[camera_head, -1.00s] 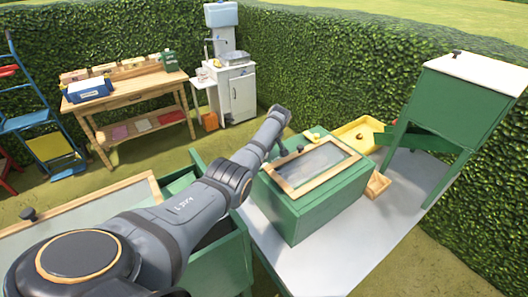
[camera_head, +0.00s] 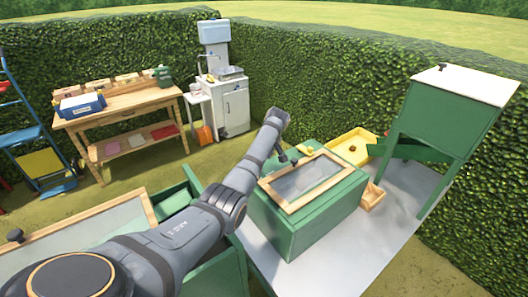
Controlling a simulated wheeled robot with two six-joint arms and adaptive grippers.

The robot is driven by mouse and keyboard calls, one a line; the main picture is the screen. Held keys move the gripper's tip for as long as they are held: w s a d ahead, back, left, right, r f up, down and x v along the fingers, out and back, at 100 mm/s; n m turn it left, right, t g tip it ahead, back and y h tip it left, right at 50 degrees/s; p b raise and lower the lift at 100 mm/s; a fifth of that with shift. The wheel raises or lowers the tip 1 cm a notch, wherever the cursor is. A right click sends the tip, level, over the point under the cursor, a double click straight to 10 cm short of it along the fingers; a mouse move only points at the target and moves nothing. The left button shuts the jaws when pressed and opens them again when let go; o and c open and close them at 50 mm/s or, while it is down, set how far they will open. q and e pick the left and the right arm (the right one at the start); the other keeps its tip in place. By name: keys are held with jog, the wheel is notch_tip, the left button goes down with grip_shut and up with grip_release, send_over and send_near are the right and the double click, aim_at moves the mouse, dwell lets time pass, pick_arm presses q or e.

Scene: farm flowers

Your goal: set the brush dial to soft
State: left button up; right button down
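No brush dial or soft mark can be made out. A green box (camera_head: 315,226) with a wood-framed glass lid (camera_head: 305,182) stands on the grey table. A small yellow piece (camera_head: 305,149) sits at its back edge, too small to identify. My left arm comes in from the lower left and reaches toward the back left of this box. Its gripper cannot be made out, so its hold is unknown. My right gripper is not in view.
A tall green hopper (camera_head: 448,120) with a white lid stands on the grey table (camera_head: 385,235). A yellow tray (camera_head: 350,147) and a small wooden box (camera_head: 371,196) lie nearby. Another green bin with a framed lid (camera_head: 85,228) is at left. A wooden bench (camera_head: 122,112) and white cabinet (camera_head: 236,107) stand behind.

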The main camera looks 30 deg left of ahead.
pick_arm(q)
jog(key=v, duration=0.6)
jog(key=shift+r, duration=0.25)
jog(key=shift+d+r, duration=0.1)
jog(key=shift+d, duration=0.05)
